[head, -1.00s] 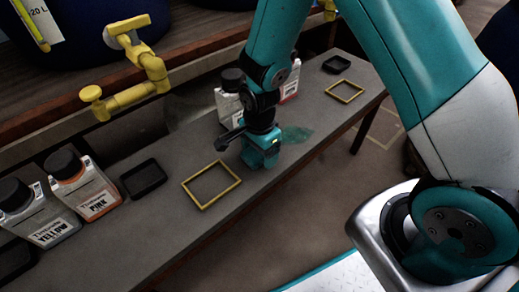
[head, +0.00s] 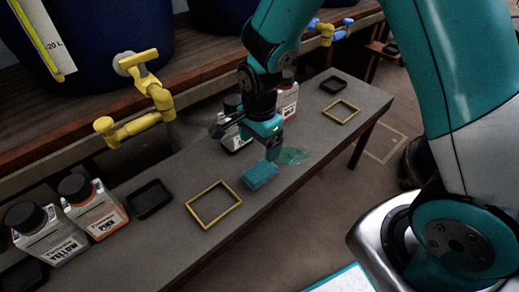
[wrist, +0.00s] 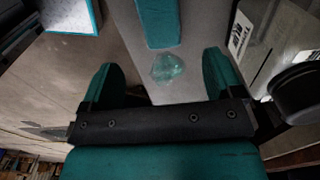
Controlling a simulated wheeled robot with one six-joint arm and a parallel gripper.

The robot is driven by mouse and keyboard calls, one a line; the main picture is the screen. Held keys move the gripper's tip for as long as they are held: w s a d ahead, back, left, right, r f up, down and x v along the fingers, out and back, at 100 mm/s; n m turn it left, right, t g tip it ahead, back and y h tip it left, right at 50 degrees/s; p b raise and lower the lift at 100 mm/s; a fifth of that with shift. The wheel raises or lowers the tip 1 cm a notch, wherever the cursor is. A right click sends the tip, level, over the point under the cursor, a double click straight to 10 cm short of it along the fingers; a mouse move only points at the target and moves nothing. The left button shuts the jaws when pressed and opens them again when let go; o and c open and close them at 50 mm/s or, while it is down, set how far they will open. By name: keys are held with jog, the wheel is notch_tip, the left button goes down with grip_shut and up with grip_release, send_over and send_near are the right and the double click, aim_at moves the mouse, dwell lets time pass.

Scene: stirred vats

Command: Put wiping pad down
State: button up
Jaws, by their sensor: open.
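The wiping pad (head: 260,175) is a teal block lying flat on the grey bench, just right of a yellow square frame. It also shows at the top of the wrist view (wrist: 158,24). My gripper (head: 272,152) is open and empty, above the bench and a little behind the pad, apart from it. In the wrist view the two teal fingers (wrist: 160,82) are spread wide with nothing between them but a green wet patch (wrist: 168,68) on the bench beyond. That patch also shows beside the gripper in the head view (head: 293,156).
More bottles (head: 287,103) stand behind my gripper. A yellow tap (head: 150,95) juts out above the bench.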

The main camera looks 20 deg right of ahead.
jog(key=s+a+r+n+y, duration=0.2)
jog(key=s+r+n, duration=0.7)
jog(key=r+n, duration=0.1)
jog(key=s+a+r+n+y, duration=0.2)
jog(key=s+r+n, duration=0.7)
jog(key=r+n, duration=0.1)
jog(key=shift+s+a+n, duration=0.25)
jog(key=shift+s+n, duration=0.05)
jog(key=shift+n, duration=0.5)
notch_tip(320, 180, up, 28)
jog(key=p, duration=2.7)
jog(key=shift+p, duration=0.4)
jog(key=shift+f, duration=0.1)
